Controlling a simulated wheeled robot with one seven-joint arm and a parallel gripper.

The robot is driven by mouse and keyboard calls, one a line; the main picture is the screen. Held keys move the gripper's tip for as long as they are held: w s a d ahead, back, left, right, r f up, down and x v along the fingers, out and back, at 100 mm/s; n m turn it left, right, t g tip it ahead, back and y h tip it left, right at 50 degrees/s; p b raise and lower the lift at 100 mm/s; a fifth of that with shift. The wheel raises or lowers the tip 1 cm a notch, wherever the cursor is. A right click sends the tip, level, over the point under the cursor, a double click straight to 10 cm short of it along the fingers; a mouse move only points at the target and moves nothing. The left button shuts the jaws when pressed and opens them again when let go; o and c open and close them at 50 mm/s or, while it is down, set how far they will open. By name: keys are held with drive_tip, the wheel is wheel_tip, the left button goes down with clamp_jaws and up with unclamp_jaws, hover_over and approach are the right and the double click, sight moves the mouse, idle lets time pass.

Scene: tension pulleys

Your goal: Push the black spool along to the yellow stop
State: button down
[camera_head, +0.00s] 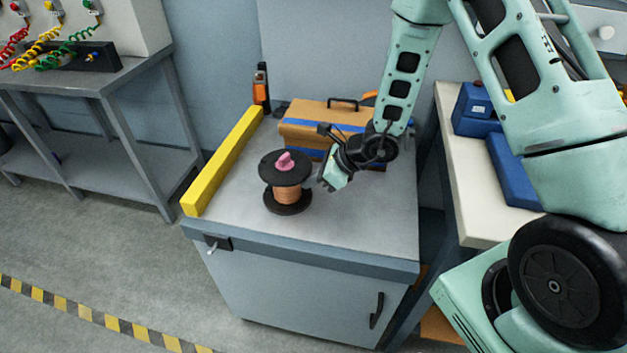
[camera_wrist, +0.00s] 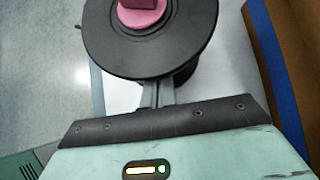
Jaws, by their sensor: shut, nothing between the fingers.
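The black spool (camera_head: 286,168) stands upright on the grey cabinet top, with copper-coloured winding between its flanges and a pink piece on top. In the wrist view its black upper flange (camera_wrist: 150,50) fills the top middle. The yellow stop (camera_head: 224,160) is a long bar along the left edge of the cabinet top, with a clear gap between it and the spool. My gripper (camera_head: 322,182) is shut and empty, just right of the spool. In the wrist view its fingers (camera_wrist: 157,95) reach under the flange's near edge; their tips are partly hidden, so I cannot tell whether they touch the spool.
A brown case with blue bands (camera_head: 300,133) stands behind the spool on the cabinet top (camera_head: 350,220). An orange and black bottle (camera_head: 261,90) stands at the back left corner. A white-topped bench with blue boxes (camera_head: 478,108) is at the right. The front of the cabinet top is clear.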

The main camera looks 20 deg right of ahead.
sight(262, 172)
drive_tip(key=w+a+b, duration=0.1)
drive_tip(key=w+a, duration=0.1)
drive_tip(key=a, duration=0.1)
drive_tip(key=w+a+b, duration=0.2)
drive_tip(key=w+a, duration=0.1)
drive_tip(key=w+a+b, duration=0.1)
drive_tip(key=w+a, duration=0.1)
drive_tip(key=a, duration=0.2)
drive_tip(key=shift+w+b, duration=0.2)
drive_tip(key=shift+b, duration=0.15)
drive_tip(key=shift+w+a+r, duration=0.1)
drive_tip(key=shift+w+a, duration=0.1)
drive_tip(key=shift+a, duration=0.2)
